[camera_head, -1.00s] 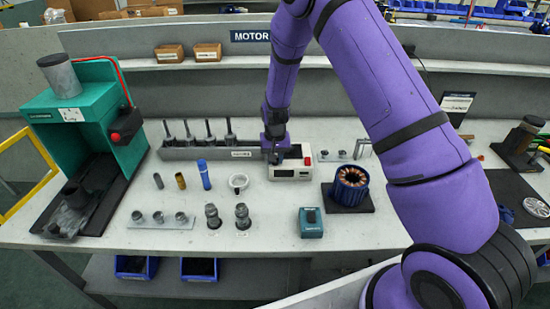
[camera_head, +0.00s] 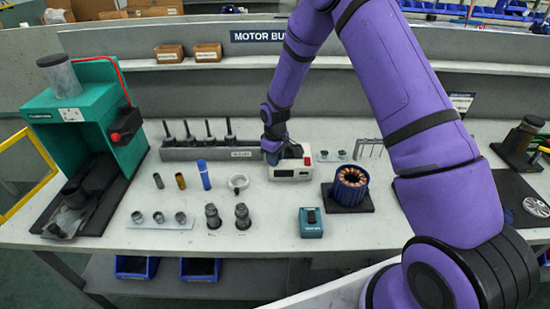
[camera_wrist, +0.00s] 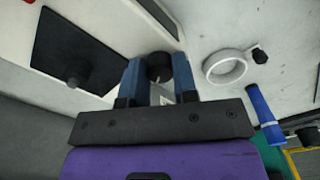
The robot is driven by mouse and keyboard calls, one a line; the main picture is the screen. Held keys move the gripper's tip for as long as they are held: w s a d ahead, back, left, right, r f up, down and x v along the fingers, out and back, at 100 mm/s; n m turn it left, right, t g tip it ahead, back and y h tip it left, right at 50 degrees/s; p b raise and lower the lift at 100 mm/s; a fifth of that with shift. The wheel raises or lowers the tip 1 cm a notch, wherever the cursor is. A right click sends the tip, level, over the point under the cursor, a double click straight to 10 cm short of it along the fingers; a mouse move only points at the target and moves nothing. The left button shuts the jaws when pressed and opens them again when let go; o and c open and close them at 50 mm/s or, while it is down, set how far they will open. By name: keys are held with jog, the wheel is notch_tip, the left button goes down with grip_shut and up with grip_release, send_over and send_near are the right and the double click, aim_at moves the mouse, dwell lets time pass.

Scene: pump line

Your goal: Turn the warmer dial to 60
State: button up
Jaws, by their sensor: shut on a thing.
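The warmer (camera_head: 291,171) is a white box with a dark display and a red button on its front, standing mid-bench. In the wrist view, its white body (camera_wrist: 105,20) carries a flat black plate. The black round dial (camera_wrist: 160,66) sits between my two blue fingertips. My gripper (camera_wrist: 158,72) is shut on the dial, with a finger on each side. In the head view my gripper (camera_head: 272,155) is at the left end of the warmer and hides the dial. I cannot read the dial's pointer or scale.
A white ring with a black knob (camera_head: 238,182) and a blue tube (camera_head: 204,174) stand close to the left of the warmer. A grey rack of upright tools (camera_head: 205,154) is behind them.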

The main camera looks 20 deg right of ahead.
jog(key=shift+n, duration=0.7)
jog(key=o, duration=0.9)
jog(key=shift+o, duration=0.2)
jog(key=shift+r, duration=0.15)
notch_tip(320, 180, up, 11)
jog(key=shift+f, duration=0.2)
